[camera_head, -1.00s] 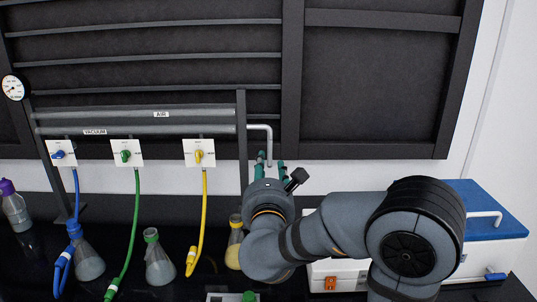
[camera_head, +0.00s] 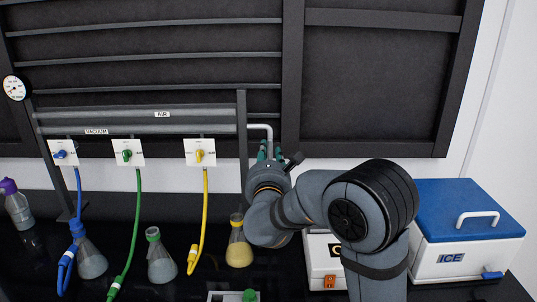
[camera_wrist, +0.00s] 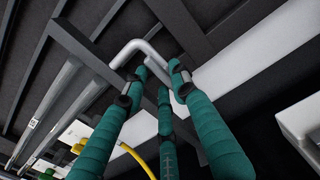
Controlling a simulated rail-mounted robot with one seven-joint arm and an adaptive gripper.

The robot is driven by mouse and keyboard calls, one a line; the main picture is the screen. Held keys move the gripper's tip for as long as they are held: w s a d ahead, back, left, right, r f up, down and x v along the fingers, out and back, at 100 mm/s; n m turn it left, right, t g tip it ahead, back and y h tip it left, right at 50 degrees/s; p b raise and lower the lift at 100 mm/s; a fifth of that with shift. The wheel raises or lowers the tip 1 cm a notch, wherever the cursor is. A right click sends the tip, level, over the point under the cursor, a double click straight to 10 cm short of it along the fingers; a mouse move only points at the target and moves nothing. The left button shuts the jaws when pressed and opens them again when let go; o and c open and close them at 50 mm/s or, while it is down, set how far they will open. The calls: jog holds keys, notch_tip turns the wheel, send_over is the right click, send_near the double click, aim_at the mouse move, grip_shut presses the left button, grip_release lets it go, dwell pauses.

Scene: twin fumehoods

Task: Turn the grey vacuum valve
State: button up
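A light grey bent pipe (camera_wrist: 140,46) comes off the vacuum rail and turns down; it also shows in the head view (camera_head: 262,126). No separate grey valve is distinguishable; the pipe's lower end is hidden by my gripper in the head view. My gripper (camera_wrist: 160,78) has teal fingers that point up at the pipe's down-turned part. The fingertips stand apart with gaps between them, and the pipe passes behind them. Contact with the pipe cannot be told. In the head view the fingertips (camera_head: 268,152) are just below the pipe's bend.
Blue (camera_head: 61,153), green (camera_head: 127,154) and yellow (camera_head: 200,153) valves with hoses sit left on white plates. A dark frame post (camera_head: 242,145) stands beside the pipe. An ice box (camera_head: 465,240) is at right.

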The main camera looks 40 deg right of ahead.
grip_shut()
jog(key=shift+f+m+b, duration=0.1)
jog(key=shift+m+b, duration=0.2)
jog(key=shift+b, duration=0.35)
jog(key=m+b, duration=0.2)
jog(key=b, duration=0.3)
jog(key=shift+f+m, duration=0.15)
jog(key=shift+m, duration=0.15)
jog(key=m+b, duration=0.2)
jog(key=b, duration=0.1)
jog(key=m+b, duration=0.2)
jog(key=b, duration=0.2)
jog(key=shift+s+d+m, duration=0.2)
jog(key=shift+m, duration=0.1)
jog(key=m+b, duration=1)
jog(key=shift+s+d+r, duration=0.2)
jog(key=shift+d, duration=0.05)
